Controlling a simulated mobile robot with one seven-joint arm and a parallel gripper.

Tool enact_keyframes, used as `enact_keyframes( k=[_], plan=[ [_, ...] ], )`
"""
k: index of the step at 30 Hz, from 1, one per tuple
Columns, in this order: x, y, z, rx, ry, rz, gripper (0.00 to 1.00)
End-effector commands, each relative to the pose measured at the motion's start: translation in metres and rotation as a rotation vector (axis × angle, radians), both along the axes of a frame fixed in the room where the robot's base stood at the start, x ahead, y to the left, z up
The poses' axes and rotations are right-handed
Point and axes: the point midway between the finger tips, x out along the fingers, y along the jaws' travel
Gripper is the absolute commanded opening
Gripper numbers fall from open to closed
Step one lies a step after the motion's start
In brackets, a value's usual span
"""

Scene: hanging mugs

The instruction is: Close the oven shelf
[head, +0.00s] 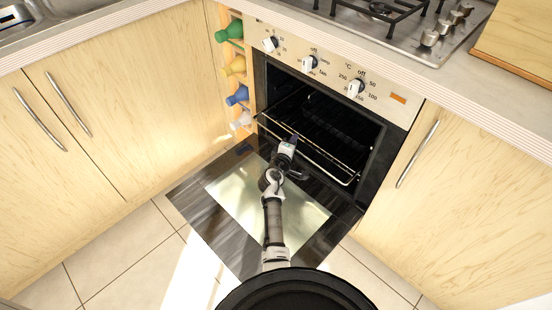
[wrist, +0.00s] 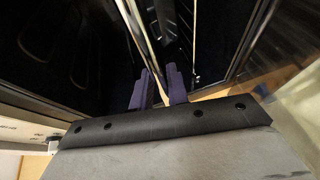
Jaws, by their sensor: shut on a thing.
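The oven shelf (head: 328,171) is a wire rack in the open oven (head: 375,140). Its bright front rail stands out a little past the oven opening in the head view. My gripper (head: 293,139) is at the middle of this rail, above the lowered door. In the wrist view, the two dark fingers of my gripper (wrist: 158,88) are on either side of the shelf's rail (wrist: 143,45), shut on it. The exact contact is small and dark. The back of the shelf is lost in the dark oven.
The oven door (head: 222,179) lies folded down under my arm. Closed cabinets flank both sides. Knobs (head: 310,63) line the panel above the opening. Tiled floor (head: 120,255) is clear at the left.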

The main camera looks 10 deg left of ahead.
Motion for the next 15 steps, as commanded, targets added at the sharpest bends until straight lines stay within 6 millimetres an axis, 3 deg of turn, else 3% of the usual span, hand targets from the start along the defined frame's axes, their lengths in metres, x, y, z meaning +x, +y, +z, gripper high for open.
enact_keyframes(
  k=[1,6,15],
  plan=[
    [0.012,-0.011,-0.010,0.004,0.010,-0.006,0.00],
    [0.051,-0.036,-0.010,0.005,0.011,-0.006,0.00],
    [0.091,-0.062,-0.009,0.004,0.014,-0.004,0.00]
  ],
)
